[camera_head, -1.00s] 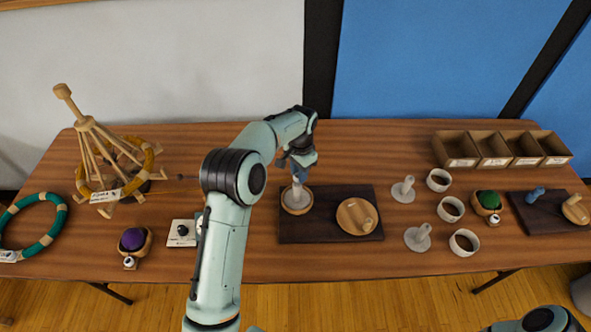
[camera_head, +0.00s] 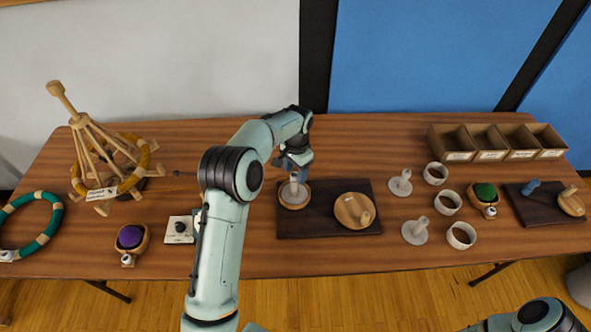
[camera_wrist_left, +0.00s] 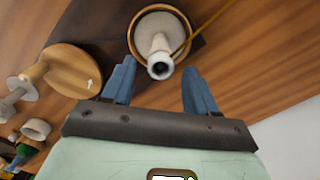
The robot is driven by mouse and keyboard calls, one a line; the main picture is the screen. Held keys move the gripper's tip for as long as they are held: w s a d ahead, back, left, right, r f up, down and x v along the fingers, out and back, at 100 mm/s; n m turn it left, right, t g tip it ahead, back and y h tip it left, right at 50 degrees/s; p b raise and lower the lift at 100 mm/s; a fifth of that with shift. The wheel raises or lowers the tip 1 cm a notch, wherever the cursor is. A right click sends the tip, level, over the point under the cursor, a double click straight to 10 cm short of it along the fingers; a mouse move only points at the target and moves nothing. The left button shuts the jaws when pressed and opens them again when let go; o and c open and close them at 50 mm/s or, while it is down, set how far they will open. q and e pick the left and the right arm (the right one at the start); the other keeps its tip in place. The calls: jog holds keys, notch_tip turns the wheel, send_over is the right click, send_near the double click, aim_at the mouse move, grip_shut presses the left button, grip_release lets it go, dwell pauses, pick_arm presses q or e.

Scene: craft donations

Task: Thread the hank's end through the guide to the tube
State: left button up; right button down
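The yellow hank (camera_head: 140,160) lies around the wooden swift at the left. The pale tube (camera_head: 294,187) stands upright in a round wooden dish on the winder's dark board (camera_head: 330,229). My left gripper (camera_head: 294,165) is over the tube, fingers pointing down. In the left wrist view its two blue fingers (camera_wrist_left: 158,92) are spread, with nothing between the tips. The tube (camera_wrist_left: 155,50) shows just beyond them. A thin tan strand (camera_wrist_left: 205,26) runs from beside the tube to the upper edge. I cannot tell its end or clearly make out the guide. My right gripper is out of view.
A crank disc (camera_head: 352,209) sits on the board's right half. Loose pale spindles (camera_head: 415,231), white cups (camera_head: 447,202) and a second winder (camera_head: 545,206) stand to the right. A purple ball (camera_head: 130,236) and a teal hank (camera_head: 48,228) are at the left.

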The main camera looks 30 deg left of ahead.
aim_at(297, 173)
pick_arm(q)
jog(key=shift+r, duration=0.1)
notch_tip(297, 173, up, 13)
jog(key=p, duration=0.1)
jog(key=shift+w, duration=0.2)
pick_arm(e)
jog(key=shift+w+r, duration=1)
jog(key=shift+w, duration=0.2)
pick_arm(q)
jog(key=shift+d, duration=0.1)
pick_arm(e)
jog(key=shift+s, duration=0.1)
